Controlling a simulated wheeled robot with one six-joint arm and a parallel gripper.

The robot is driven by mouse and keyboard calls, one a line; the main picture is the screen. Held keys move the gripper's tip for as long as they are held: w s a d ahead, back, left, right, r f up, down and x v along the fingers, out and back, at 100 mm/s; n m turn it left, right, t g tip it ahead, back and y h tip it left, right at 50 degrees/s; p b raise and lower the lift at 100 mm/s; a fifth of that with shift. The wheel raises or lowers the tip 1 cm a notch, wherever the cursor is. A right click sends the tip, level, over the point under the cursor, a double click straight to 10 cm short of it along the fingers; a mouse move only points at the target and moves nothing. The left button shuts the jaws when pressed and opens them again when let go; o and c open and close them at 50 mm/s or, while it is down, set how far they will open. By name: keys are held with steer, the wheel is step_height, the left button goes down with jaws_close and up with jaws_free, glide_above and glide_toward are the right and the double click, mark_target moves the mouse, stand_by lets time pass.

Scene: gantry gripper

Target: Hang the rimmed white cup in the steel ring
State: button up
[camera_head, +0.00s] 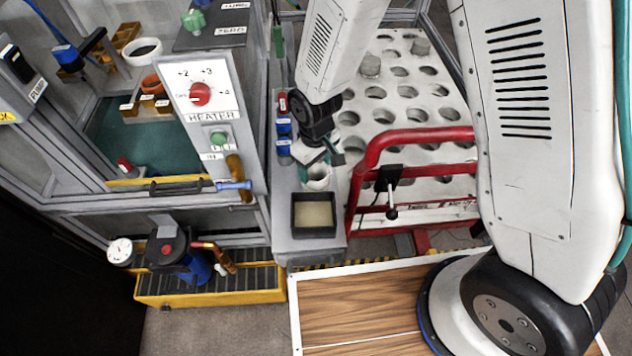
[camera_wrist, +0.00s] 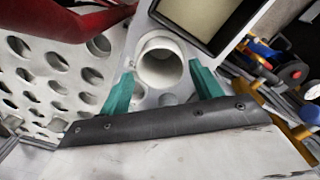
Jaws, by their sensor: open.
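The white cup (camera_head: 318,181) stands upright on the narrow grey counter. It shows in the wrist view (camera_wrist: 160,44) with its round rim and open mouth facing the camera. My gripper (camera_head: 318,163) is just above and behind the cup in the head view. In the wrist view my gripper (camera_wrist: 161,72) has its two teal fingers spread wide, one on each side of the cup's near edge. It is open and holds nothing; whether a finger touches the cup I cannot tell. I cannot make out a steel ring with certainty.
A dark square tray (camera_head: 313,230) with a beige inside is just in front of the cup. A red rail (camera_head: 375,155) and a white perforated table (camera_head: 425,105) are to the right.

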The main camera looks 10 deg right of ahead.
mark_target(316, 173)
step_height(316, 173, down, 4)
steer(key=shift+r, duration=0.2)
steer(key=c, duration=0.8)
steer(key=shift+c, duration=0.2)
